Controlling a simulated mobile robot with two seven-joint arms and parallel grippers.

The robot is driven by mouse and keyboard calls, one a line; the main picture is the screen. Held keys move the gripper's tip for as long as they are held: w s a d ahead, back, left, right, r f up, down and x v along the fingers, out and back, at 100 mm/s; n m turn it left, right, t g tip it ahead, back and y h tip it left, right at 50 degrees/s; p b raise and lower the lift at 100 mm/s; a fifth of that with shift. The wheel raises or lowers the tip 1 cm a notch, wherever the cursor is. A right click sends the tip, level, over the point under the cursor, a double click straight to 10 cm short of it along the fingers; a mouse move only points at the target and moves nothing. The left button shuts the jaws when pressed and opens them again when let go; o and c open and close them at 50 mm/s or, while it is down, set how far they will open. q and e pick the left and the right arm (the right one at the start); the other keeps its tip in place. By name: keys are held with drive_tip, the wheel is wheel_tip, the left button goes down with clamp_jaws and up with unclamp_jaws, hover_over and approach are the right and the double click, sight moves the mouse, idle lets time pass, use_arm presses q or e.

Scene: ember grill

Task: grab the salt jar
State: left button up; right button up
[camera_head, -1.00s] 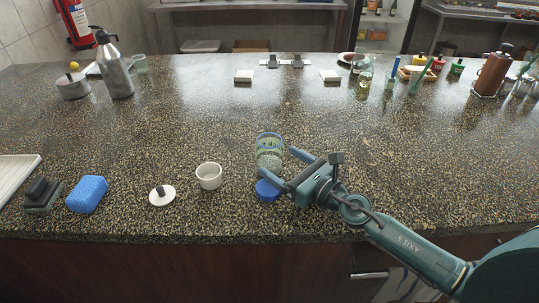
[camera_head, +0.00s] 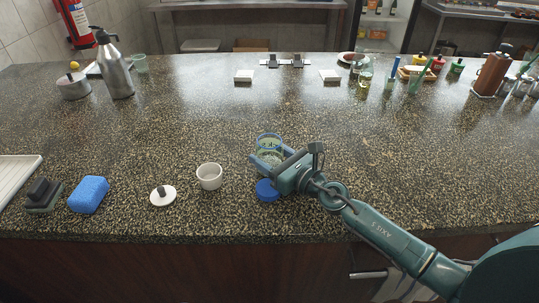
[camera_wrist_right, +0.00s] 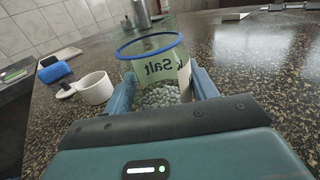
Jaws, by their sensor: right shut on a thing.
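The salt jar (camera_wrist_right: 160,68) is a clear open-topped jar with a blue rim, a green label reading "Salt" and whitish grains at the bottom. In the head view the jar (camera_head: 268,142) stands upright on the counter, its lower part partly hidden by my gripper. My right gripper (camera_head: 268,160) is shut on it, with one finger on each side; the fingers also show in the right wrist view (camera_wrist_right: 163,92). A blue lid (camera_head: 266,190) lies on the counter just in front of the jar. My left gripper is not in view.
A small white cup (camera_head: 209,177), a white lid with a dark knob (camera_head: 163,196) and a blue sponge (camera_head: 87,194) lie to the left. A steel bottle (camera_head: 116,72) stands at the back left.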

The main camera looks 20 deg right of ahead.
drive_tip(key=c, duration=0.4)
drive_tip(key=shift+c, duration=0.2)
